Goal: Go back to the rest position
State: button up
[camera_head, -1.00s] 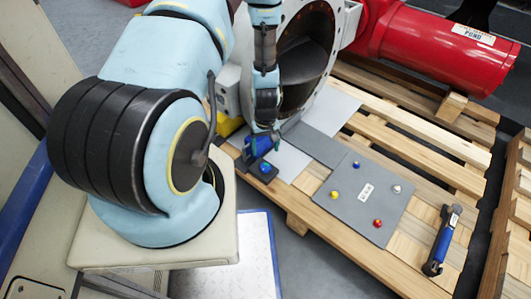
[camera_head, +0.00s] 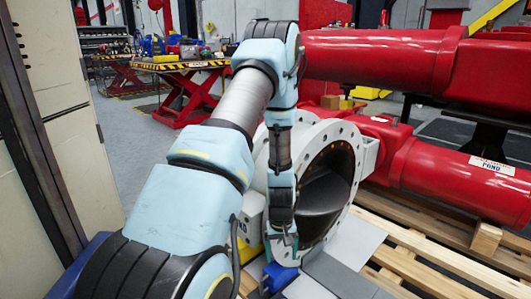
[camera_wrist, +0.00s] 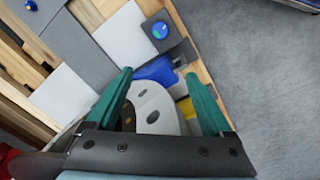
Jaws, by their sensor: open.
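My gripper (camera_wrist: 160,74) is open in the wrist view, with its two green fingers spread and nothing clamped between them. A blue object (camera_wrist: 157,68) lies just beyond and between the fingertips. In the head view my arm is raised at the shoulder, and its forearm hangs down in front of the valve flange (camera_head: 345,150). My gripper (camera_head: 285,245) is small there, just above the blue object (camera_head: 279,276); its fingers are hard to make out.
A dark block with a round blue knob (camera_wrist: 159,30) stands beside the blue object. Wooden pallet slats (camera_head: 430,250) lie right of the valve. Large red cylinders (camera_head: 460,185) fill the right. A cabinet (camera_head: 60,110) stands close on the left. A red lift table (camera_head: 190,95) is farther back.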

jog(key=s+a+r+m, duration=0.1)
jog(key=s+a+r, duration=0.25)
jog(key=r, duration=0.55)
jog(key=s+a+r+t, duration=0.1)
jog(key=s+a+r, duration=0.25)
jog(key=r, duration=0.55)
jog(key=s+a+r+m, duration=0.1)
jog(key=s+a+r, duration=0.1)
jog(key=a+r, duration=0.5)
notch_tip(320, 180, up, 26)
jog(key=d+p, duration=0.2)
jog(key=p, duration=2.1)
jog(key=shift+s+f+p, duration=0.15)
jog(key=shift+s+p, duration=0.2)
jog(key=shift+p, duration=0.05)
jog(key=shift+d, duration=0.1)
